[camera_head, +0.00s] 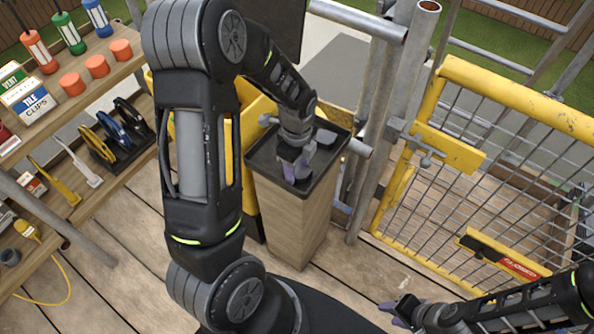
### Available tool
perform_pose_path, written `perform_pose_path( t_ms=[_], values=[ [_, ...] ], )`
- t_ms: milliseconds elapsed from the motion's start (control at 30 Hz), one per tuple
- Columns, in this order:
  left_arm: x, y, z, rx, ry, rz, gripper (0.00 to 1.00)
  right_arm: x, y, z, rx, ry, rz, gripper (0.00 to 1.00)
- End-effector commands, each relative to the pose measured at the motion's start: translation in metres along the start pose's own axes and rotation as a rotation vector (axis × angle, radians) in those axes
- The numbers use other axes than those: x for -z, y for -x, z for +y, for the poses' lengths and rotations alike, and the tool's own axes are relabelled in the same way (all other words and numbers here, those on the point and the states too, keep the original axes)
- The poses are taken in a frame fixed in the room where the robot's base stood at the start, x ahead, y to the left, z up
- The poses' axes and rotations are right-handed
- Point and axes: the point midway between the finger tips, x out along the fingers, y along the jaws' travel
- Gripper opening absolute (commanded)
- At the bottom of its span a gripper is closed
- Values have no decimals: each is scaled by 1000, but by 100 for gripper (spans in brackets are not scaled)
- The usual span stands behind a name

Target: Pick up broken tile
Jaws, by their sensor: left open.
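My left gripper (294,170) points down over a dark, shallow tray (262,160) on top of a wooden pedestal. Its pale purple fingers are open and reach down to the tray. A small dark grey piece (325,138) lies in the tray just right of the gripper; it may be a piece of broken tile, but I cannot make out its shape. The gripper hides part of the tray floor. My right gripper (396,314) is low at the bottom right, away from the tray; its finger gap is unclear.
A wooden shelf unit (105,190) at left holds bottles, orange pots, a tile clips box (28,97), tape rolls and tools. Scaffold poles (400,100) and a yellow mesh gate (470,190) stand right of the pedestal (295,220). Plank floor (345,275) is clear before the gate.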

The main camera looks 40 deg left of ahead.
Motion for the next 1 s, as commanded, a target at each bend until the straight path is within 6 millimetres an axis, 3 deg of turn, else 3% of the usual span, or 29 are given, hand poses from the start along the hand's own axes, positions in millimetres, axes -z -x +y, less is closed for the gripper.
perform_pose_path(
  t_ms=[500,1000],
  values=[
    [0,1,0,0,0,0,53,0,0,0,0,0,0,36],
    [0,1,0,0,0,0,12,0,0,0,0,0,0,36]
  ],
)
